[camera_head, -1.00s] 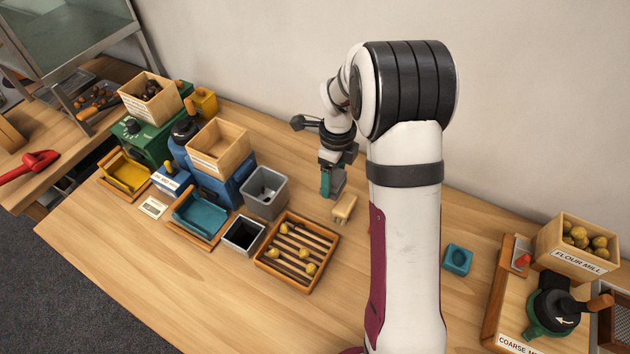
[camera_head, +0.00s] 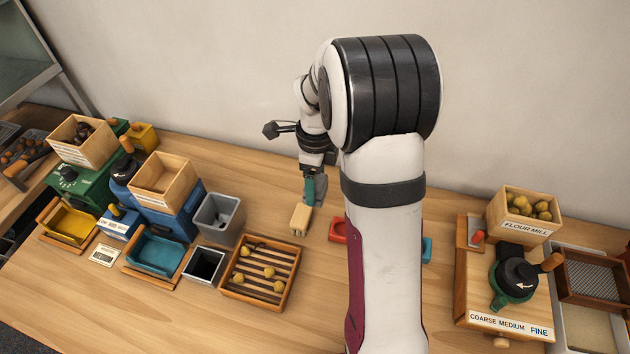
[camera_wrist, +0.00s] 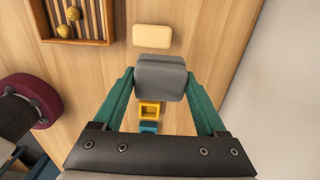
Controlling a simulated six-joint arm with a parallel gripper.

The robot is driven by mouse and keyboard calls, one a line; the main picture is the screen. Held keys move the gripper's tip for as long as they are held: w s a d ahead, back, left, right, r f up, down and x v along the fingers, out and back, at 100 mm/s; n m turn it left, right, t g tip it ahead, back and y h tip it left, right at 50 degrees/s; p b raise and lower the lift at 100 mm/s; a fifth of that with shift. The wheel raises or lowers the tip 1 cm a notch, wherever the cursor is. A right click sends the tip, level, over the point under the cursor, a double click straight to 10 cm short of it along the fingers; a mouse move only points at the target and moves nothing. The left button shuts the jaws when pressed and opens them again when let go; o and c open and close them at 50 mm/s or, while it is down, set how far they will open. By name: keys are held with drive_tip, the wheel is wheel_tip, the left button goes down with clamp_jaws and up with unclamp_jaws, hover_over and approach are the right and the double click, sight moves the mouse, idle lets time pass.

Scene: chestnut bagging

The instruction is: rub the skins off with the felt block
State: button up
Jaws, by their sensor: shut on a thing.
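My gripper (camera_wrist: 160,95) is shut on a grey block, which I take to be the felt block (camera_wrist: 160,78); its green fingers press on both sides. In the head view my gripper (camera_head: 314,192) is at the back of the table, just behind a pale wooden block (camera_head: 301,218). That wooden block also shows in the wrist view (camera_wrist: 152,36), beyond the grey block and apart from it. The slatted wooden tray (camera_head: 228,290) lies to the left with several yellowish chestnuts (camera_head: 269,272) on its slats. I cannot tell the grey block's height above the table.
A grey bin (camera_head: 219,214), a black bin (camera_head: 203,265) and a teal tray (camera_head: 157,251) stand left of the slatted tray. A red dish (camera_head: 339,229) lies by my arm. The flour mill (camera_head: 524,232) stands right. Table in front of the slatted tray is clear.

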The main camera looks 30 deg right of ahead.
drive_tip(key=shift+c, duration=0.5)
drive_tip(key=shift+a, duration=0.35)
drive_tip(key=s+a, duration=0.3)
drive_tip(key=a, duration=0.7)
drive_tip(key=s+a, duration=0.3)
drive_tip(key=a, duration=0.7)
drive_tip(key=shift+f, duration=4.1)
drive_tip(key=shift+w+d+f, duration=0.15)
drive_tip(key=shift+w+d, duration=0.25)
drive_tip(key=shift+w, duration=0.05)
clamp_jaws()
drive_tip(key=shift+w+d, duration=1.35)
drive_tip(key=shift+s+d, duration=1)
drive_tip(key=shift+d, duration=0.05)
drive_tip(key=shift+s+a, duration=1.85)
drive_tip(key=shift+s, duration=0.05)
drive_tip(key=shift+s+d, duration=1.05)
drive_tip(key=shift+d, duration=0.05)
drive_tip(key=shift+w+d, duration=1.85)
drive_tip(key=shift+w+a, duration=1.1)
drive_tip(key=shift+s+a, duration=1.85)
drive_tip(key=shift+s, duration=0.1)
drive_tip(key=shift+w+a, duration=1.05)
drive_tip(key=shift+w, duration=0.1)
wheel_tip(320, 180, up, 8)
